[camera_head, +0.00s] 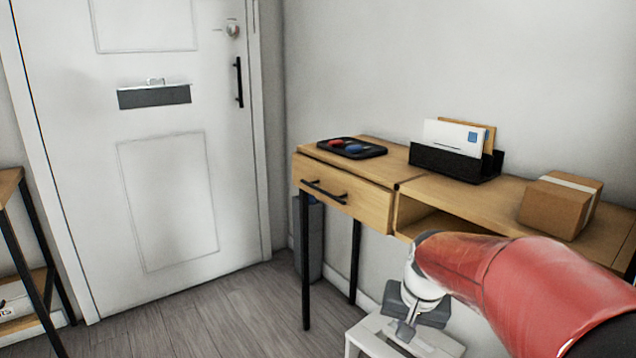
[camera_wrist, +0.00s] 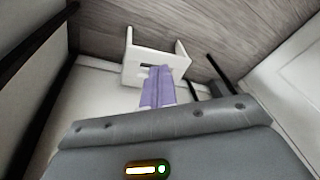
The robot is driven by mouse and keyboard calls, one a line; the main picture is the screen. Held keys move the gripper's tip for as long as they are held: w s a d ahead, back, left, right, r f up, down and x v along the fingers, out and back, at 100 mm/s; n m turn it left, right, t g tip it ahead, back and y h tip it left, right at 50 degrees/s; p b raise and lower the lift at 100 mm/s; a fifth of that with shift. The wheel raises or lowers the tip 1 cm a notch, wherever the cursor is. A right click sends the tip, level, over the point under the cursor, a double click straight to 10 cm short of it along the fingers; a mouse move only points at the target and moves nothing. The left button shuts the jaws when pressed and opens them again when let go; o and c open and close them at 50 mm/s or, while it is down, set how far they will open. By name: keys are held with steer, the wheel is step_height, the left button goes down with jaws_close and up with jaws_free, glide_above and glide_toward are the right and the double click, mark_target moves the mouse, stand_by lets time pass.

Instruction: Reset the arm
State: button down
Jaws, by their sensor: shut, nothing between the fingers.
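My red arm (camera_head: 530,285) reaches in from the lower right in the head view. My gripper (camera_head: 404,328) hangs at its end, pointing down in front of the wooden desk, below the desktop. In the wrist view the two purple fingers of my gripper (camera_wrist: 160,72) lie together, shut and empty. A white stool (camera_head: 375,335) stands low beneath the gripper in the head view. It also shows beyond the fingertips in the wrist view (camera_wrist: 130,68). I cannot tell the exact gap between fingers and stool.
The wooden desk (camera_head: 400,170) stands against the wall, with a drawer (camera_head: 345,196) at left. On it are a black tray (camera_head: 375,154), a letter holder (camera_head: 440,162) and a cardboard box (camera_head: 555,208). A white door (camera_head: 165,200) and open floor (camera_head: 190,318) lie to the left.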

steer(key=s+r+n+t+p, duration=0.1)
steer(key=s+r, duration=0.1)
steer(key=s, duration=0.4)
steer(key=s+r+n+p, duration=0.1)
steer(key=s+r, duration=0.2)
steer(key=s, duration=0.4)
steer(key=s+a+r+n+t+p, duration=0.1)
steer(key=s+r, duration=0.2)
steer(key=s, duration=0.3)
steer(key=shift+s+t+h, duration=0.15)
steer(key=shift+t+h, duration=0.15)
steer(key=shift+a, duration=0.1)
